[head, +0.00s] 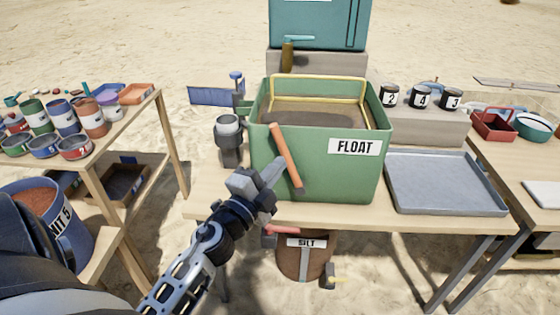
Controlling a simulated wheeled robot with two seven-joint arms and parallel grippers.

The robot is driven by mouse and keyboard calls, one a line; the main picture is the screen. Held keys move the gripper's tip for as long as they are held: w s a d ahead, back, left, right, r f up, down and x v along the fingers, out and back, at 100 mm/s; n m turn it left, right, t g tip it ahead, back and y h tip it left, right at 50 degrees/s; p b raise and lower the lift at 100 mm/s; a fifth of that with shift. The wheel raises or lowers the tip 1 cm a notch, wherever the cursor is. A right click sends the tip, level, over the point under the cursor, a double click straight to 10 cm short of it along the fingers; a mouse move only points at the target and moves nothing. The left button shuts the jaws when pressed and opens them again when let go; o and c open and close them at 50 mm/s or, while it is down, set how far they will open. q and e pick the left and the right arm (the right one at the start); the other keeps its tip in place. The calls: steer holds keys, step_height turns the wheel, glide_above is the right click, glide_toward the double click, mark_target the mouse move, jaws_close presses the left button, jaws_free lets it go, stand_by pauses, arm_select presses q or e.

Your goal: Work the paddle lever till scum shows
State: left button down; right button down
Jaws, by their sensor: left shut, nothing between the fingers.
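The green tank labelled FLOAT (315,172) stands on the middle table, with brown material (318,118) inside and a yellow frame (318,78) at its back. No distinct scum layer can be made out on the brown surface. An orange bar, apparently the paddle lever (283,148), slants across the tank's front left, its upper end leaning left. My left gripper (275,168) is shut and empty, its tips close beside the lever's middle; I cannot tell whether they touch. My right gripper is not in view.
A brown container labelled SILT (304,262) hangs below the table's front edge. A grey tray (444,184) lies right of the tank. Numbered black cups (421,98) stand behind it. A grey cylinder (229,135) and blue plate (214,96) flank the tank's left.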

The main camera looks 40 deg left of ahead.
arm_select(q)
steer(key=w+a, duration=0.4)
steer(key=w, duration=0.4)
steer(key=shift+r, duration=0.15)
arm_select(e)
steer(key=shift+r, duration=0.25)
